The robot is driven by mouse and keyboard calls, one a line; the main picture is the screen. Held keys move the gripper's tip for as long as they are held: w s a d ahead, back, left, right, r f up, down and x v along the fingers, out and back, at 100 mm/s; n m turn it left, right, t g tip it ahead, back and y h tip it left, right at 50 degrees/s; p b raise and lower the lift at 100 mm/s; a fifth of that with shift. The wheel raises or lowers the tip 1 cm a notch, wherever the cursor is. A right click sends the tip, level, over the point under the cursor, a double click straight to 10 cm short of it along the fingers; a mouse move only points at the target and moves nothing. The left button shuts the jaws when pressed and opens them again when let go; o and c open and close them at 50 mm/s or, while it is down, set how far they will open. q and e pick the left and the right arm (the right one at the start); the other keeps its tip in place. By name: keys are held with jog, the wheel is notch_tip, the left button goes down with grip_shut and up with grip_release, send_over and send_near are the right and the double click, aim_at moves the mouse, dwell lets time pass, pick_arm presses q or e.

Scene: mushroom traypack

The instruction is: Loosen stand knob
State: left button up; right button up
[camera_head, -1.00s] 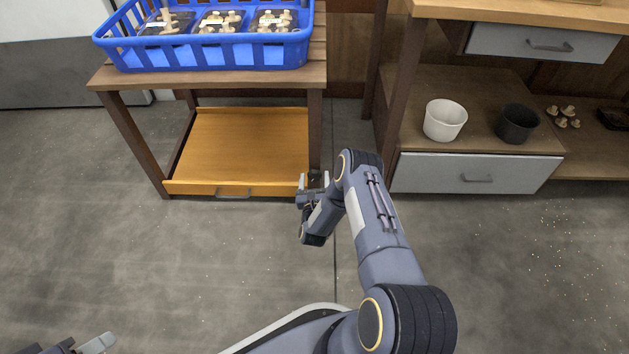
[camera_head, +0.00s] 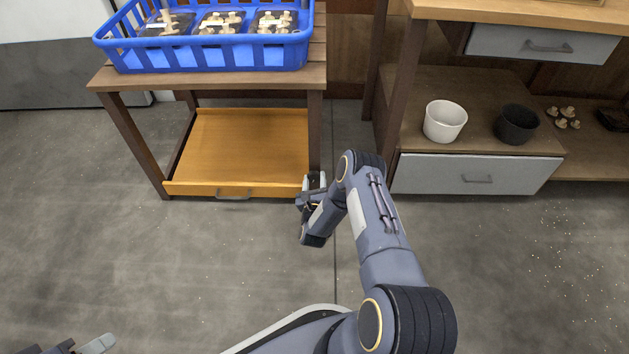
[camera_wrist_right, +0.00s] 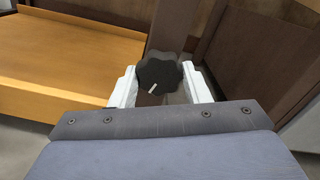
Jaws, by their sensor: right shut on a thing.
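The stand knob (camera_wrist_right: 159,74) is black and lobed, with a white mark pointing down and slightly left in the right wrist view. It sits at the dark wooden leg of the stand (camera_head: 314,130). My right gripper (camera_head: 314,182) is at this leg, near the right end of the orange shelf. In the right wrist view its pale fingers (camera_wrist_right: 160,88) are on both sides of the knob, shut on it. In the head view the knob is mostly hidden by the gripper. My left gripper (camera_head: 80,346) shows only partly at the bottom left edge, and its jaw state is unclear.
The stand holds a blue basket (camera_head: 210,55) with several mushroom trays on top and an orange shelf (camera_head: 240,145) below. At right, a cabinet (camera_head: 450,172) holds a white pot (camera_head: 444,121), a black pot (camera_head: 517,124) and several mushrooms (camera_head: 563,115). The floor in front is clear.

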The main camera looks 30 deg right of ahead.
jog(key=n, duration=1.3)
jog(key=shift+n, duration=0.3)
jog(key=n, duration=0.4)
jog(key=shift+n, duration=0.3)
jog(key=n, duration=0.4)
jog(key=shift+n, duration=0.3)
jog(key=n, duration=0.4)
jog(key=shift+a+n, duration=0.1)
jog(key=shift+n, duration=0.2)
jog(key=n, duration=0.4)
jog(key=shift+n, duration=2.7)
jog(key=shift+s, duration=0.1)
